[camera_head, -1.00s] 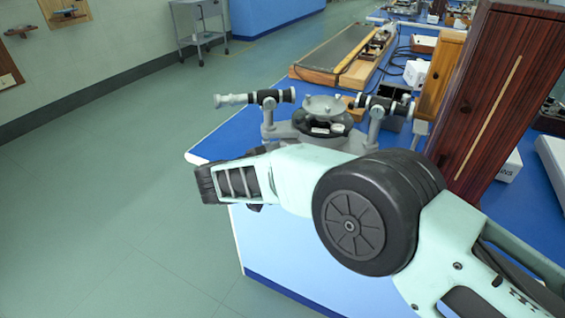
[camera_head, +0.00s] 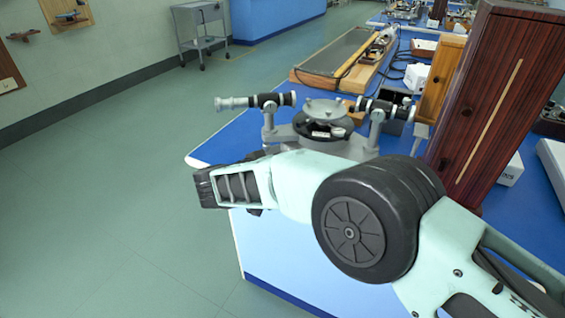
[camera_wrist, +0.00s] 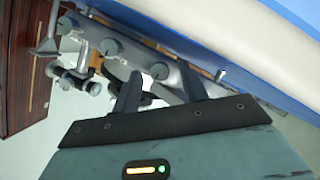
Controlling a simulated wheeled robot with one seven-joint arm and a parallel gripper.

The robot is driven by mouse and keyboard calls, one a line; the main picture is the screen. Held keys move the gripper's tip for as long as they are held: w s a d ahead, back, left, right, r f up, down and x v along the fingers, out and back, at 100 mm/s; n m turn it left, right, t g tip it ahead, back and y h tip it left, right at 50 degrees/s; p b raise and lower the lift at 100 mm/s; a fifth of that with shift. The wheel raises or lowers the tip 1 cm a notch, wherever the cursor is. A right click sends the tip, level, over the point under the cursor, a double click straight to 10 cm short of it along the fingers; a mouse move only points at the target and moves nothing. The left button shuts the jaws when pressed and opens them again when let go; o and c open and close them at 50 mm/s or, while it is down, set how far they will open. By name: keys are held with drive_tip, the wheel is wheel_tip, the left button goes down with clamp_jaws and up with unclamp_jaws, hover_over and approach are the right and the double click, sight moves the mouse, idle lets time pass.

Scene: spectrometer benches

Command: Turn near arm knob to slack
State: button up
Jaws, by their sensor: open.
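The spectrometer (camera_head: 322,122) stands on the blue bench, with a round table in the middle and a tube on each side. My arm crosses in front of its base, and my fingertips are hidden in the head view. In the wrist view my gripper (camera_wrist: 160,78) is open, its two dark fingers reaching toward the spectrometer's grey body. A round grey knob (camera_wrist: 160,71) shows between the fingertips, apparently not gripped. A second similar knob (camera_wrist: 110,47) lies to the upper left. I cannot tell for sure which is the near arm knob or how it is turned.
A dark wooden cabinet (camera_head: 492,100) stands on the bench at the right, close behind my arm. A long wooden-framed apparatus (camera_head: 335,60) lies farther back. The bench's front edge (camera_head: 240,245) is below my arm. The floor at the left is clear.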

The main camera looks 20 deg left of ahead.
drive_tip(key=b+v, duration=0.1)
drive_tip(key=v, duration=1.6)
drive_tip(key=shift+s, duration=0.15)
drive_tip(key=shift+a, duration=0.1)
